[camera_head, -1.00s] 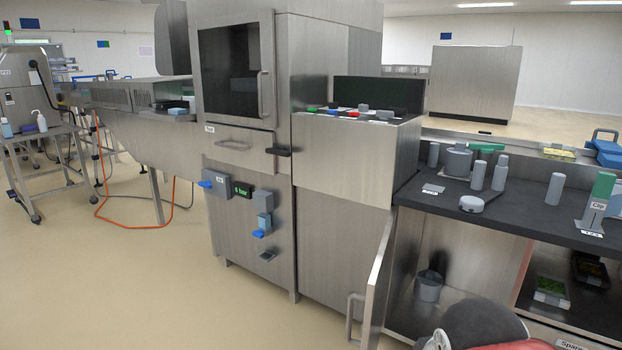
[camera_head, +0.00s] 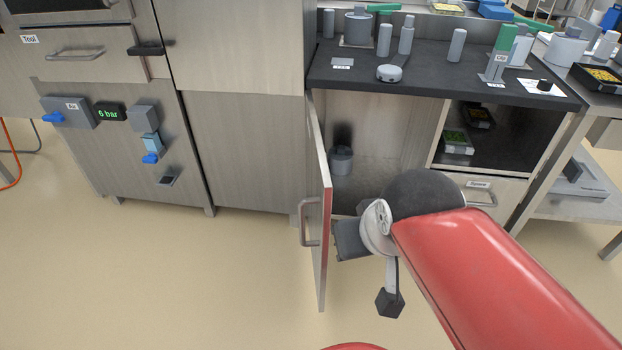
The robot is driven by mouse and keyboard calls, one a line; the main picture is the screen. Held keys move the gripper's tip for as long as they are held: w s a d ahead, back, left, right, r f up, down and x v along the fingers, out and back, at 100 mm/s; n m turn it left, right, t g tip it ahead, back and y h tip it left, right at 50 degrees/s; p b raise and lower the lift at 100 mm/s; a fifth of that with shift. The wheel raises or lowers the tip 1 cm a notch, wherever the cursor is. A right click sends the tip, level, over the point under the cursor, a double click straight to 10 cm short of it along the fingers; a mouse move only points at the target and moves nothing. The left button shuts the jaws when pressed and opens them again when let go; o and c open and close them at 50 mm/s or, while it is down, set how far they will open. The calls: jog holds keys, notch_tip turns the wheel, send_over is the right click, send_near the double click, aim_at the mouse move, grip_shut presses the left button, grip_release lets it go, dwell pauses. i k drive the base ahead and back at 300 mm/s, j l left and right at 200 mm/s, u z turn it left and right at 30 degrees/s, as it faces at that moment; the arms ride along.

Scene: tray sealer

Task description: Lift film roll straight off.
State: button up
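A grey cylinder (camera_head: 341,161) stands inside the open cabinet under the dark counter, with a dark patch just above and behind it. It may be the film roll, but I cannot tell for sure. A wider grey round piece (camera_head: 358,28) stands on the back left of the counter. My gripper (camera_head: 352,241) is at the end of my red arm, in front of the open cabinet and beside the door. It is apart from the grey cylinder. Its fingertips do not show clearly, and I see nothing held in it.
The cabinet door (camera_head: 319,205) stands open towards me, its handle on the left, close to my gripper. The counter (camera_head: 440,75) carries several grey cylinders and a round white puck (camera_head: 389,73). A shelf with small trays (camera_head: 457,142) is right of the cabinet. The floor at left is clear.

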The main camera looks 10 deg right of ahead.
aim_at(525, 40)
jog(key=i+j+z, duration=0.2)
jog(key=k+j+z, duration=0.1)
jog(key=z, duration=1.2)
jog(key=i+l+u, duration=0.1)
jog(key=i+l, duration=0.5)
jog(key=i+l+u, duration=0.15)
jog(key=i+l, duration=0.4)
jog(key=l, duration=0.25)
